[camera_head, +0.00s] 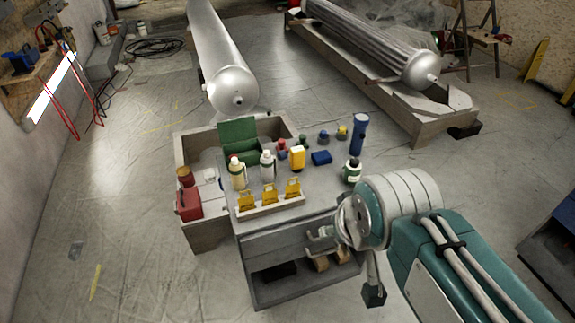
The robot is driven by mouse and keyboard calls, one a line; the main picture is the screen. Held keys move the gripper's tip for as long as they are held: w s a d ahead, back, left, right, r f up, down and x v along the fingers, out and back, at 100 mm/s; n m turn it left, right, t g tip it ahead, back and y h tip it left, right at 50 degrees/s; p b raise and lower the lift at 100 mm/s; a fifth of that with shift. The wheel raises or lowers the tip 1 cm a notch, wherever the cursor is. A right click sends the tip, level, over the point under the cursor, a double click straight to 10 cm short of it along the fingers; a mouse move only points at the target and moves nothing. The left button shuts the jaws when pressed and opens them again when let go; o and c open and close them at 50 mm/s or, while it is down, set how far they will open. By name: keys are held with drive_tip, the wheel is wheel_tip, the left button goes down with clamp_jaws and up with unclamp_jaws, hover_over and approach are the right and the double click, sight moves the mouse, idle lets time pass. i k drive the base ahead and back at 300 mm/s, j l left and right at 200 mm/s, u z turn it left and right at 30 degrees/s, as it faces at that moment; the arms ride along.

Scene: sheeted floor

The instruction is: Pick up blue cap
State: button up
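A small blue piece, which looks like the blue cap (323,137), stands near the back edge of the workbench top (327,190). It is in a loose row with similar small red, green and yellow pieces. My gripper (346,262) hangs at the bench's front right side, below the top surface. It is well in front of the blue cap and apart from it. My wrist partly covers the gripper, so its opening is unclear. I see nothing held in it.
A blue box (320,158), a yellow container (297,157) and a tall blue flashlight (359,135) stand close to the cap. A white-green bottle (352,171) is nearer my arm. Yellow holders (269,195) line the front edge. Large metal cylinders (221,55) lie behind.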

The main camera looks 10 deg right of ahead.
sight(282, 156)
drive_tip(key=i+j+z, duration=0.1)
drive_tip(key=j+z, duration=0.3)
drive_tip(key=j, duration=0.2)
drive_tip(key=j+z, duration=0.35)
drive_tip(key=j, duration=0.3)
drive_tip(key=j+z, duration=0.4)
drive_tip(key=j, duration=0.2)
drive_tip(key=i+j+z, duration=0.1)
drive_tip(key=j, duration=0.2)
drive_tip(key=i+j+z, duration=0.25)
drive_tip(key=j, duration=0.45)
drive_tip(key=i+j+z, duration=0.15)
drive_tip(key=i+j, duration=0.1)
drive_tip(key=j, duration=0.1)
